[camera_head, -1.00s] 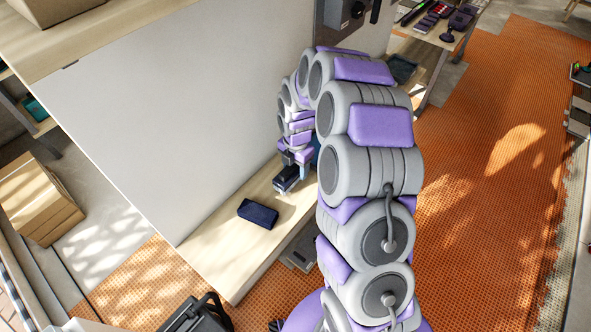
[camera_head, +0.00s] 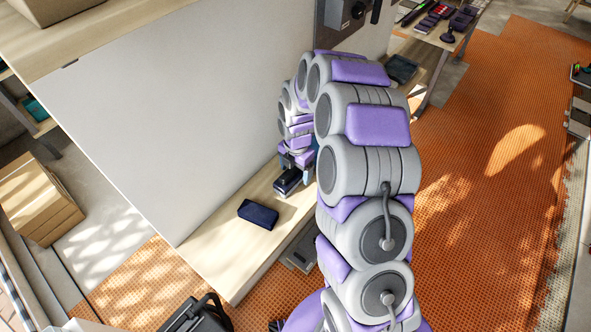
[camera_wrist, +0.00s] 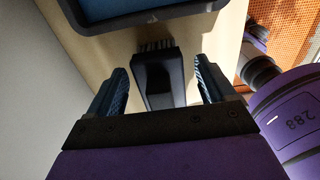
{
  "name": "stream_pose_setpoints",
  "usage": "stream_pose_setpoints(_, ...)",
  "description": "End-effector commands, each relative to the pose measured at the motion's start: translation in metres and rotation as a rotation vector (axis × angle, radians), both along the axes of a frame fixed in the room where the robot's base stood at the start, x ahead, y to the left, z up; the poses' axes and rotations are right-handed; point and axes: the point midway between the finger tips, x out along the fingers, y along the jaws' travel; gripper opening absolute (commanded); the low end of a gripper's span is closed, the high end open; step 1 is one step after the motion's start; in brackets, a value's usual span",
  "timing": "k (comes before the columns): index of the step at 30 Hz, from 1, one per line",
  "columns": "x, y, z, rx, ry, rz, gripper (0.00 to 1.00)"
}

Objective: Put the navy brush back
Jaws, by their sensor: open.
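A dark navy brush (camera_wrist: 153,82) lies on the pale wooden shelf, with its bristles towards the top of the wrist view. In the head view the dark brush (camera_head: 287,181) shows just below my gripper (camera_head: 296,170). In the wrist view my gripper (camera_wrist: 160,82) is open, with one finger on each side of the brush and a visible gap on both sides. The lower end of the brush is hidden by the gripper body. A blue tray with a dark rim (camera_wrist: 152,18) lies just beyond the bristles.
A dark navy block-shaped object (camera_head: 258,214) lies on the shelf (camera_head: 222,250), nearer its front left end. A pale upright panel (camera_head: 180,110) closes the shelf's left side. Bare shelf lies around the block. Orange matting (camera_head: 470,200) covers the floor to the right.

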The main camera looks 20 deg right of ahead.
Motion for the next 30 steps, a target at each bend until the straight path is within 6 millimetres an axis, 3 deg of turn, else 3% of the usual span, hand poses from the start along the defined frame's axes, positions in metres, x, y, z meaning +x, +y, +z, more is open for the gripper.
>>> stream_pose_setpoints(15,0.002,-0.001,0.093,0.0,-0.004,0.0,0.83)
stream_pose_setpoints(21,0.002,-0.001,0.113,0.001,-0.002,0.0,0.83)
stream_pose_setpoints(26,0.001,-0.001,0.117,0.001,-0.001,-0.002,0.83)
stream_pose_setpoints(30,-0.01,0.003,0.129,0.004,0.003,-0.071,0.83)
